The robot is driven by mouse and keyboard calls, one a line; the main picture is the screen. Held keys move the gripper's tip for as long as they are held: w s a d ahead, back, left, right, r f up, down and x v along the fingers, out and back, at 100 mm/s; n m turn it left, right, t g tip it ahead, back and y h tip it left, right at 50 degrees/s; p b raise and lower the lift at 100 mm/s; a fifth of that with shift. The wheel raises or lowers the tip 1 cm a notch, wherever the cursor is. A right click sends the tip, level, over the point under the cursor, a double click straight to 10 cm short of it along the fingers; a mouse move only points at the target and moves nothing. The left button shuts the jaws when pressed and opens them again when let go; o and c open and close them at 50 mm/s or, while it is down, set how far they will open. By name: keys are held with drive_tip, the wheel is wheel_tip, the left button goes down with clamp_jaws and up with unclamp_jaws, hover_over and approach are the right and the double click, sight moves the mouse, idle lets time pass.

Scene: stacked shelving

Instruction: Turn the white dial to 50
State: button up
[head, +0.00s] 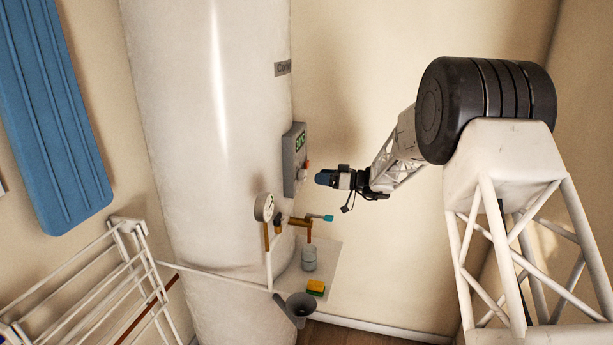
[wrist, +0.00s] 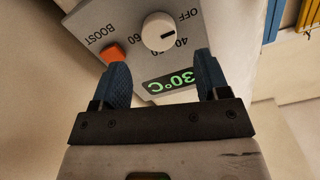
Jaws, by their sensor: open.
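The white dial (wrist: 158,31) is on a grey control panel (wrist: 70,68), seen upside down in the wrist view. A dark mark on the dial points right, between the OFF and 40 labels. The 50 label is mostly hidden. A green display (wrist: 172,81) reads 30°C. My gripper (wrist: 163,68) is open, with its blue fingers apart and nothing between them. The fingertips are just short of the dial, over the panel. In the head view, my gripper (head: 322,178) is close to the right of the panel (head: 289,165) on the white tank.
An orange button (wrist: 113,53) is beside the dial near the left finger. Open space lies right of the tank.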

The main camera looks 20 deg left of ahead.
sight(306, 174)
drive_tip(key=shift+a, duration=3)
drive_tip(key=c, duration=0.9)
